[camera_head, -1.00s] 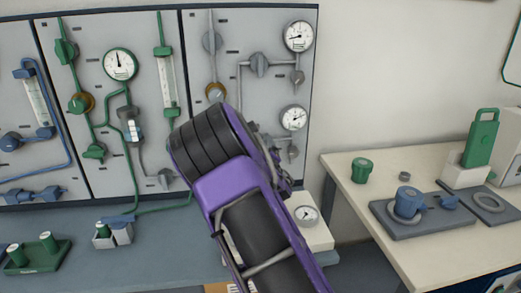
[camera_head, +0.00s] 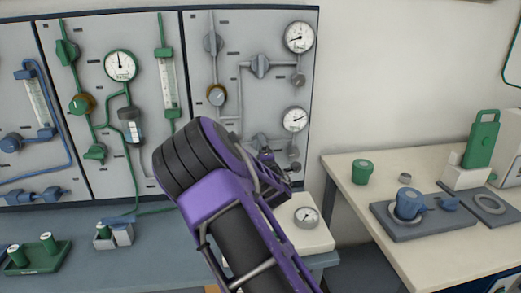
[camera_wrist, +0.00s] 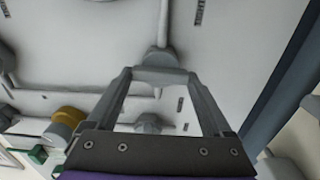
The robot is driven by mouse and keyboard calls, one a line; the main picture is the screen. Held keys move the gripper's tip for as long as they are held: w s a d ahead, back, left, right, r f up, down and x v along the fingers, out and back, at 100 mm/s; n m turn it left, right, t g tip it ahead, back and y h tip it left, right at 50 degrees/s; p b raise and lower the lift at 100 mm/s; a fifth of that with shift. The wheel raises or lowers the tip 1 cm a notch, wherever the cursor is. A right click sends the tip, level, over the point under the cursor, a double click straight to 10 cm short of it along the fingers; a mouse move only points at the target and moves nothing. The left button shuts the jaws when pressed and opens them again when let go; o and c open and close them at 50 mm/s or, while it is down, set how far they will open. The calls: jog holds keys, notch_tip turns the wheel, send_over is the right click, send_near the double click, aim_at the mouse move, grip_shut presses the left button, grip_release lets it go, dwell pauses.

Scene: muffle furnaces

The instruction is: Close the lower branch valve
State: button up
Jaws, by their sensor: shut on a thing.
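The lower branch valve (camera_head: 259,140) is a grey handle on the right-hand wall panel, below the similar upper valve (camera_head: 260,66). My gripper (camera_head: 267,156) reaches up to the lower valve from the front, and my purple and black wrist hides part of the panel around it. In the wrist view my two grey fingers (camera_wrist: 161,74) come together at a grey knob (camera_wrist: 158,57), shut on the lower valve's handle. The exact contact is partly hidden, and I cannot read the handle's angle clearly.
Gauges (camera_head: 299,37) and small knobs stand out from the panel's right side, close to my gripper. A yellow-collared knob (camera_head: 216,95) is to the left. A cream bench (camera_head: 345,165) with blue and green fittings stands at right. Bare wall lies between.

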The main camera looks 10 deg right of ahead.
dwell(0.6)
jog(key=o, duration=1.1)
jog(key=shift+o, duration=0.2)
jog(key=s, duration=1.7)
jog(key=shift+s+p, duration=0.2)
jog(key=shift+p, duration=0.25)
jog(key=shift+r, duration=0.1)
